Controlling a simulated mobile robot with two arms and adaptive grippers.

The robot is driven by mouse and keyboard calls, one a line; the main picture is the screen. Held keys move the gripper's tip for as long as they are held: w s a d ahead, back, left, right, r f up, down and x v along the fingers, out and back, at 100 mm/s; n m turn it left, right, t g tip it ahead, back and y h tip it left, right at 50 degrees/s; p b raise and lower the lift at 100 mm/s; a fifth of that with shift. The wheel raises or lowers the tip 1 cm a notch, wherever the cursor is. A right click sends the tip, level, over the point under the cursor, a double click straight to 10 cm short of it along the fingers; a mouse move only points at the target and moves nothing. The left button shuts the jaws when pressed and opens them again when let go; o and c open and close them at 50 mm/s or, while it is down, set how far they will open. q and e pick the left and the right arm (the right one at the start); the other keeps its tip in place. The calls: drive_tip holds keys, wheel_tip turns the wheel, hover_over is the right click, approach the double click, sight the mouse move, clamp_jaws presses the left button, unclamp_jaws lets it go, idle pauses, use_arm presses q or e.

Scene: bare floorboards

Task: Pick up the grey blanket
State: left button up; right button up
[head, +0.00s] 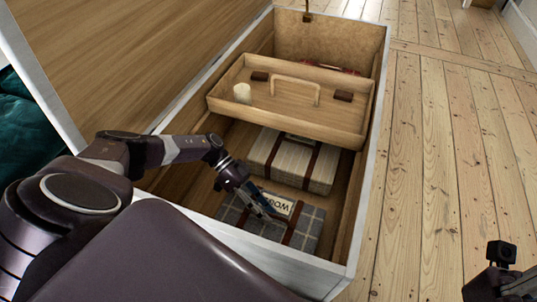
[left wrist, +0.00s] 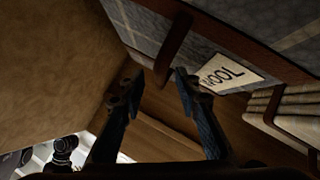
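The grey blanket (head: 310,223) is a folded plaid bundle with brown straps and a white "WOOL" label. It lies at the near end inside an open chest. It also shows in the left wrist view (left wrist: 140,35), with one strap and the label near the fingertips. My left gripper (head: 262,207) reaches into the chest over the blanket and hides part of it. In the left wrist view its fingers (left wrist: 158,88) are apart with nothing held between them. I cannot tell if they touch the blanket. My right gripper (head: 500,285) is partly in view at the lower right, away from the chest.
The chest's white rim (head: 368,190) surrounds the blanket, and its lid (head: 120,50) stands open at the left. A cream strapped blanket (head: 322,168) lies behind the grey one. A wooden tray (head: 290,122) with a handle and candle (head: 242,93) sits above. Floorboards at right are clear.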

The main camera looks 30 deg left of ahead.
use_arm(q)
drive_tip(key=shift+s+d+f, duration=0.1)
drive_tip(key=shift+d+f, duration=0.25)
drive_tip(key=shift+d, duration=0.25)
clamp_jaws()
drive_tip(key=shift+r, duration=0.15)
